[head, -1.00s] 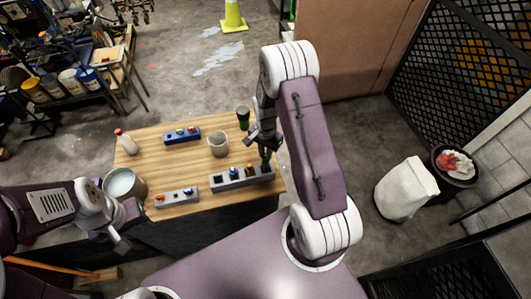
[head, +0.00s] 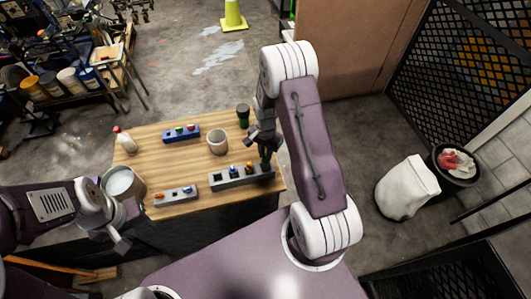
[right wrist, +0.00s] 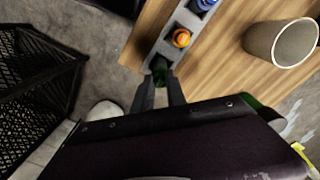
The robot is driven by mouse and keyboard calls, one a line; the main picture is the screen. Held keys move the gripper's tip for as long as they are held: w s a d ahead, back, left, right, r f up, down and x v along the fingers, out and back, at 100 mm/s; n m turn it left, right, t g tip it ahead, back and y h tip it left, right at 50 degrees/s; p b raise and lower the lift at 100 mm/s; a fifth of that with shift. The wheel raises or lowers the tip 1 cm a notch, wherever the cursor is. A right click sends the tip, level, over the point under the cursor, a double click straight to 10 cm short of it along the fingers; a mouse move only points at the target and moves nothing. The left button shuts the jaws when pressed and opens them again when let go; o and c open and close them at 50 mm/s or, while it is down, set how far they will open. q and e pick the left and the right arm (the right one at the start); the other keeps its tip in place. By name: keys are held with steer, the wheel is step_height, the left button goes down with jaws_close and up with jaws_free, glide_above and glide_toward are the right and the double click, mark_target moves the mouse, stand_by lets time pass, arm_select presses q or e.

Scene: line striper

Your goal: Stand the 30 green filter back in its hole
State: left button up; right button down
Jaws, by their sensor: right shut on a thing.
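The green filter (right wrist: 161,66) is between the fingertips of my right gripper (right wrist: 160,84), which is shut on it. It sits at the near end of the long grey holder (right wrist: 157,52) in the right wrist view. In the head view my right gripper (head: 265,155) is at the right end of the grey holder (head: 228,183). The fingers partly hide the filter, and I cannot tell how deep it is in the hole. Blue (head: 233,169) and orange (head: 249,167) pieces stand in other holes. My left gripper (head: 128,226) is open and empty, off the table's front left.
A grey-white cup (head: 217,141) and a dark green-sided container (head: 243,115) stand behind the holder. A blue holder (head: 181,136), a smaller grey holder (head: 175,196), a white bottle (head: 125,140) and a metal pot (head: 118,181) are further left. The table's middle is clear.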

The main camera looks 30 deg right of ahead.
steer(key=shift+f+b, duration=0.55)
steer(key=shift+f, duration=0.3)
stand_by(0.3)
steer(key=shift+f, duration=0.3)
steer(key=shift+f+b, duration=0.2)
steer(key=shift+b, duration=0.2)
steer(key=c, duration=0.9)
jaws_free()
steer(key=shift+c, duration=0.2)
steer(key=shift+r, duration=0.1)
step_height(320, 180, up, 7)
steer(key=p, duration=0.6)
